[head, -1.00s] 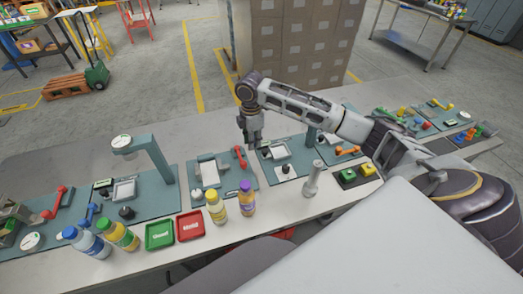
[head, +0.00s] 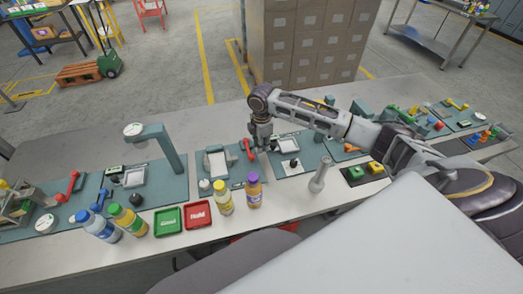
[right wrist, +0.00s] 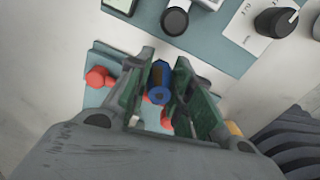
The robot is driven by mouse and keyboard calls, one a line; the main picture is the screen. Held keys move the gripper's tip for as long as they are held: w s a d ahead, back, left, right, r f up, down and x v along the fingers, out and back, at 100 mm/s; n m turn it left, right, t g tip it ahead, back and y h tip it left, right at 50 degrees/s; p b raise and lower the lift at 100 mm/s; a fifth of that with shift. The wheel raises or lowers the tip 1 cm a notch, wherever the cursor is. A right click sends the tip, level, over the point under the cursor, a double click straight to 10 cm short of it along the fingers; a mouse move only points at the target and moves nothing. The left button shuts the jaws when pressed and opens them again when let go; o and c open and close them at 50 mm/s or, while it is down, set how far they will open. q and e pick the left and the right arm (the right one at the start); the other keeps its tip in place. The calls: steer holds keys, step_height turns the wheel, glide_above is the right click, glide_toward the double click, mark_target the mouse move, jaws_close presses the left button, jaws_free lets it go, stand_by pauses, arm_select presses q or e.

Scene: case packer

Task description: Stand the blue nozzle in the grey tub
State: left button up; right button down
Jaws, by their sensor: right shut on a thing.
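My right gripper (head: 262,147) is at the seam between two teal mats in the head view, just right of a red handle. In the right wrist view its two green-padded fingers (right wrist: 165,88) are shut on the blue nozzle (right wrist: 158,76), which shows between the fingertips. The nozzle is too small to make out in the head view. I cannot tell which, if any, is the grey tub. My left gripper is not in view.
The table behind the mats is mostly clear.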

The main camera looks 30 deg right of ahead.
steer(key=shift+f, duration=1.85)
steer(key=shift+f, duration=0.1)
steer(key=c, duration=1.3)
jaws_free()
steer(key=shift+o, duration=0.2)
step_height(320, 180, up, 12)
steer(key=shift+r+b, duration=0.15)
steer(key=shift+b, duration=0.2)
